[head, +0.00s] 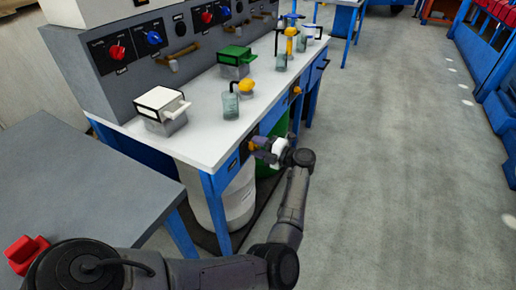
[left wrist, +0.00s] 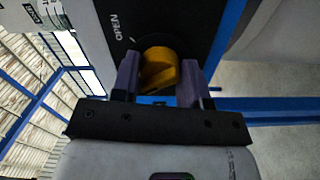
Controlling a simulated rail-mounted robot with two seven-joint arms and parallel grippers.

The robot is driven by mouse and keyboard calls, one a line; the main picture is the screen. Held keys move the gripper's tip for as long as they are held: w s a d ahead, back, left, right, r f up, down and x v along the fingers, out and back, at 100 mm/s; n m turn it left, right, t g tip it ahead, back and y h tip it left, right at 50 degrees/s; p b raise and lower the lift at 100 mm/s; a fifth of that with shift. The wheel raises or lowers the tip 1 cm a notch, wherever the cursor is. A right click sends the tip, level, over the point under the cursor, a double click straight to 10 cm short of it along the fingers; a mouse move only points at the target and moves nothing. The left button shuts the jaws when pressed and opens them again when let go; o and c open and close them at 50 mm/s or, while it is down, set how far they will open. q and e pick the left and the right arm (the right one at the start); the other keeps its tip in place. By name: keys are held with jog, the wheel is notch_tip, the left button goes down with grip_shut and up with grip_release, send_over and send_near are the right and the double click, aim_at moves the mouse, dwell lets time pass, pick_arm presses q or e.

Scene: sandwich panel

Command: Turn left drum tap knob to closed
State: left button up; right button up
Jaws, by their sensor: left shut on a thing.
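The yellow-orange tap knob (left wrist: 160,70) sits on a dark plate (left wrist: 112,12) marked "OPEN", with a small white line beside the word. My left gripper (left wrist: 160,82) has one purple-grey finger on each side of the knob and is shut on it. In the head view the knob (head: 252,146) shows as a small orange patch at the bench's front edge, with my left gripper (head: 262,147) at it. The fingers and gripper body hide part of the knob. The knob's exact angle is hard to tell. My right gripper is not in view.
A white drum (head: 238,200) and a green drum (head: 278,125) stand under the white-topped bench (head: 205,145). Another orange knob (head: 297,90) is farther along the bench front. A grey table (head: 80,180) with a red object (head: 27,250) is at left. The floor to the right is clear.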

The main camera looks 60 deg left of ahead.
pick_arm(q)
jog(key=shift+n, duration=0.9)
jog(key=shift+n+b, duration=0.3)
jog(key=o, duration=0.9)
jog(key=shift+d, duration=0.1)
jog(key=shift+w+d, duration=0.15)
jog(key=shift+p+v, duration=1.85)
jog(key=shift+v, duration=4.85)
